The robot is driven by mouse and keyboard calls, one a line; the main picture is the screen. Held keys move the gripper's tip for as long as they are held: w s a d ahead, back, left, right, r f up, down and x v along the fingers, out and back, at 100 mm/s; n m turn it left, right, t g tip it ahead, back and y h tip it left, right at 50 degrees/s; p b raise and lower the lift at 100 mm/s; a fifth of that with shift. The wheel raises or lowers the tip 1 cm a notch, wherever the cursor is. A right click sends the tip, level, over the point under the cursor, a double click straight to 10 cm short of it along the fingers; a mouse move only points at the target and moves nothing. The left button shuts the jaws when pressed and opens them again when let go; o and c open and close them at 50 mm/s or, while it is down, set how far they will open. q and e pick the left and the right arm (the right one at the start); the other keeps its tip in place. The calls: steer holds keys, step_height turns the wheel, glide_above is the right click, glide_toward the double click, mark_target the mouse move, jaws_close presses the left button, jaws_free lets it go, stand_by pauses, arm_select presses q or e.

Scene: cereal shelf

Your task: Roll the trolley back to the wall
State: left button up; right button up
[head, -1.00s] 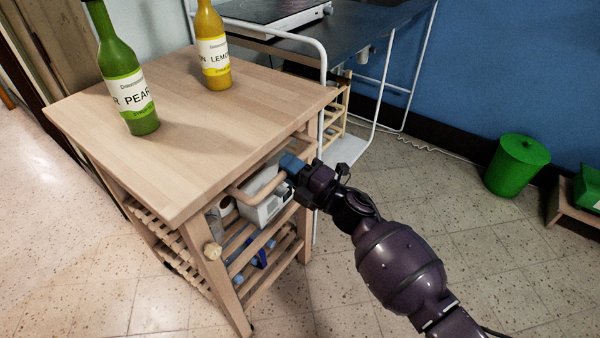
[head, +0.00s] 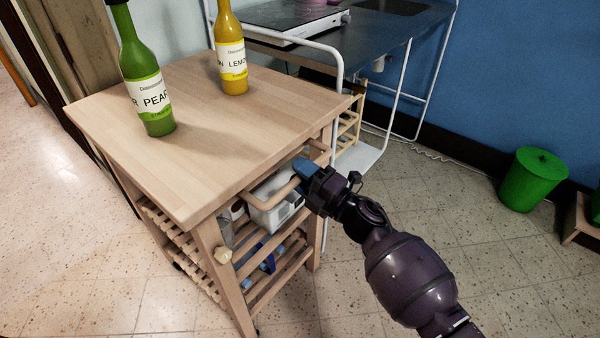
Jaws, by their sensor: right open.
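The wooden trolley (head: 215,140) stands on the tiled floor at the left and middle of the head view. On its top stand a green pear bottle (head: 146,90) and a yellow lemon bottle (head: 231,60), both upright. A wooden handle bar (head: 272,197) sticks out below the near right edge of the top. My left gripper is not in view.
A white-framed table with a dark top (head: 375,35) stands close behind the trolley. The blue wall (head: 520,80) is at the right, with a green bin (head: 531,180) near it. The trolley's lower shelves hold a white box (head: 276,203). The floor (head: 420,240) at the front right is clear.

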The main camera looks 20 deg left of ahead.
arm_select(q)
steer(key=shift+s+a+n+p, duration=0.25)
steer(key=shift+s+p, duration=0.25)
steer(key=shift+p, duration=0.35)
arm_select(e)
steer(key=v, duration=1)
steer(key=shift+d, duration=0.25)
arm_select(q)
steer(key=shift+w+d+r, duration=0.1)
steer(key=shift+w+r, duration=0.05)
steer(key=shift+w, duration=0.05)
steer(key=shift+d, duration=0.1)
arm_select(e)
steer(key=shift+s+d, duration=0.1)
